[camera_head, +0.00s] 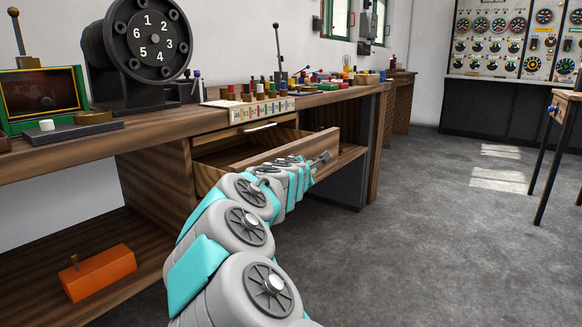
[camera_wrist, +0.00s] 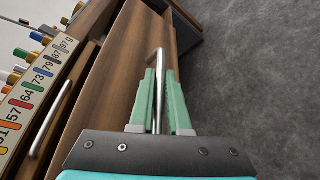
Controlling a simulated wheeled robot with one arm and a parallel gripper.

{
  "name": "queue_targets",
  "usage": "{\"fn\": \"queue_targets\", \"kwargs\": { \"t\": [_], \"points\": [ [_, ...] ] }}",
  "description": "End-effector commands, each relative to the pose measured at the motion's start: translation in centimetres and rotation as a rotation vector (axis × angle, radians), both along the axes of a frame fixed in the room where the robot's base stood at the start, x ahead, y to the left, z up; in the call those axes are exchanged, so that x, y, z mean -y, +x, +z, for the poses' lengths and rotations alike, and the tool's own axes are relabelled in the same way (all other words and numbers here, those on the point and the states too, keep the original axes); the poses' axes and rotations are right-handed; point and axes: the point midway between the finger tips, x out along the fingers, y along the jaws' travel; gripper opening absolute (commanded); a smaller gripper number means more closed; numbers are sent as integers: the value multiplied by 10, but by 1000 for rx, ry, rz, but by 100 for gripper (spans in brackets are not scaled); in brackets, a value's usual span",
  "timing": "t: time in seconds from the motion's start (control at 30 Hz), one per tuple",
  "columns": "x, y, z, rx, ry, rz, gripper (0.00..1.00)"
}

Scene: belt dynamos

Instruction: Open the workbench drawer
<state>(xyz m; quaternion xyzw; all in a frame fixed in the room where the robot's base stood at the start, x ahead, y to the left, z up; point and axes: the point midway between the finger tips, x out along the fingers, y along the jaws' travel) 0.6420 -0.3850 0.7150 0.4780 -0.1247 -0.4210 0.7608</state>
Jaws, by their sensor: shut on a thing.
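The workbench (camera_head: 155,150) has a wooden drawer (camera_head: 310,143) standing pulled out, with part of its inside showing. My gripper (camera_head: 324,157) is at the drawer's front in the head view, with my arm covering much of that front. In the wrist view my gripper's green fingers (camera_wrist: 158,100) are shut on the drawer's metal bar handle (camera_wrist: 158,60), which passes between them. The drawer (camera_wrist: 120,65) also shows there, beside the fingers. Above the open drawer, a second bar handle (camera_head: 260,127) is on a closed front; it also shows in the wrist view (camera_wrist: 50,120).
A numbered strip with coloured terminals (camera_head: 262,110) runs along the bench top. A black dial (camera_head: 152,42) stands at the left. An orange block (camera_head: 98,272) lies on the lower shelf. The grey floor (camera_head: 420,220) right of the drawer is clear; a stool (camera_head: 545,165) stands farther right.

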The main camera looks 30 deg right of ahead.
Motion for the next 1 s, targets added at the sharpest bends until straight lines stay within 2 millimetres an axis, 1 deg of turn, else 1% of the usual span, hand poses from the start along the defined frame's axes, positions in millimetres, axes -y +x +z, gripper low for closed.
{"fn": "queue_targets", "kwargs": {
  "t": [0.03, 0.1, 0.17, 0.23, 0.4, 0.5, 0.6, 0.73, 1.0],
  "points": [
    [6, -16, 0, 0, -2, -7, 0],
    [14, -35, -1, -2, -1, -11, 0],
    [18, -48, -1, -2, -1, -5, 0],
    [25, -65, -1, -3, -2, -10, 0],
    [35, -94, 0, -2, -1, -6, 0],
    [40, -106, -1, -3, 0, -6, 0],
    [42, -113, -1, -3, 0, -4, 0],
    [43, -116, 0, -2, 0, -2, 0],
    [43, -116, 0, -1, -1, -1, 0]
  ]
}}
